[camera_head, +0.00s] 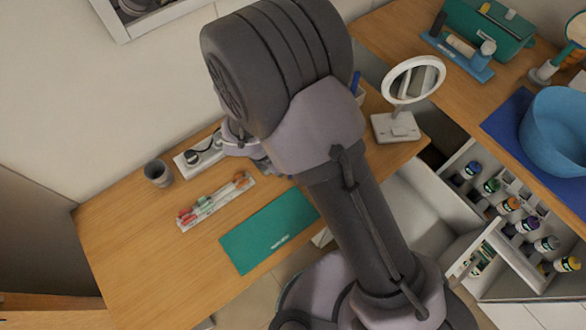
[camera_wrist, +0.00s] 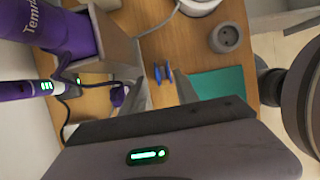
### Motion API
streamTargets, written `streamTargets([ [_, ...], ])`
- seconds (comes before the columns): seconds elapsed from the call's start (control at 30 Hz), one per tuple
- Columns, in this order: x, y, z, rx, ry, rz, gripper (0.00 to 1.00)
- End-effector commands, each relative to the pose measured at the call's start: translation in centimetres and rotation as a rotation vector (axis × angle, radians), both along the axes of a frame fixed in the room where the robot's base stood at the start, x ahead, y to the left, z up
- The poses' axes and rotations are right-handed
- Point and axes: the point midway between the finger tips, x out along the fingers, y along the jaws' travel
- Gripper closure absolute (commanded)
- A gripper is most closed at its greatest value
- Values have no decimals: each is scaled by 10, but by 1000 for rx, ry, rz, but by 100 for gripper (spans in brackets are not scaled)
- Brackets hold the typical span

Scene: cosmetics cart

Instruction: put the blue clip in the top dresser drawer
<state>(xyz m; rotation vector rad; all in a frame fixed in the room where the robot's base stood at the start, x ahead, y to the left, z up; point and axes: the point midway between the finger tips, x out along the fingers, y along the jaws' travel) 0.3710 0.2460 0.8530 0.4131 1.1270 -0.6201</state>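A small blue clip (camera_wrist: 162,73) lies on the wooden desktop in the wrist view. My gripper (camera_wrist: 163,88) shows there as two grey fingers spread apart, with the clip seen in the gap between them and nothing held. Whether the fingertips reach the clip's height is hard to tell. In the head view my arm hides the gripper and the clip. White drawers stand open at the right. One holds several small bottles (camera_head: 510,203), and a pale drawer interior (camera_head: 428,200) shows beside it. I cannot tell which is the top drawer.
A teal mat (camera_head: 268,232), a tray of small colored items (camera_head: 215,202) and a grey cup (camera_head: 158,173) are on the desk. A white round mirror (camera_head: 412,80) stands right of my arm. A blue basin (camera_head: 560,125) is at the far right.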

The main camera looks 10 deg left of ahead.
Motion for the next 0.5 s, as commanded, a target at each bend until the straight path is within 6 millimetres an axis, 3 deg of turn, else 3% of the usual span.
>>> streamTargets([
  [0.17,3,-5,-19,-1,1,-2,64],
  [0.33,9,-14,-52,0,2,-5,64],
  [0.5,12,-15,-53,1,0,-2,64],
])
